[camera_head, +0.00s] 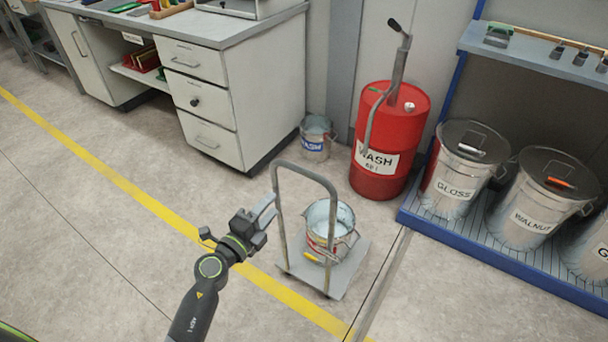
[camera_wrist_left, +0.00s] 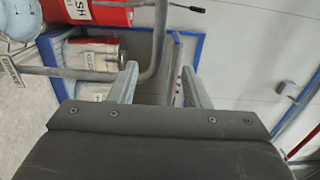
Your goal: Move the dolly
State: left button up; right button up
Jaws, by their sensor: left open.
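The dolly (camera_head: 346,273) is a small grey flat platform on the floor with an upright tubular handle (camera_head: 333,205). An open metal bucket (camera_head: 319,222) with a label stands on it. My left gripper (camera_head: 266,209) is open at the near left side of the handle, close to its left upright. In the left wrist view the grey handle tube (camera_wrist_left: 161,40) shows in the gap between the open fingers (camera_wrist_left: 161,85). I cannot tell how deep it sits between them. My right gripper is not in view.
A red drum (camera_head: 392,125) with a pump and a small bucket (camera_head: 317,140) stand behind the dolly. A blue-edged rack (camera_head: 500,255) with several lidded cans is at the right. A drawer cabinet (camera_head: 205,100) is at the back left. Floor beside the yellow line (camera_head: 120,180) is clear.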

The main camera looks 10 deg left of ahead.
pick_arm(q)
jog(key=b, duration=0.1)
send_near(301, 172)
jog(key=w, duration=0.3)
jog(key=x, duration=0.5)
jog(key=b+x, duration=0.1)
jog(key=x, duration=0.1)
jog(key=shift+w+d+f, duration=0.2)
jog(key=shift+d+f, duration=0.1)
jog(key=shift+d, duration=0.1)
jog(key=shift+w+d, duration=0.1)
jog(key=shift+w, duration=0.3)
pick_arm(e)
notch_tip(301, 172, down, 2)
pick_arm(q)
grip_shut()
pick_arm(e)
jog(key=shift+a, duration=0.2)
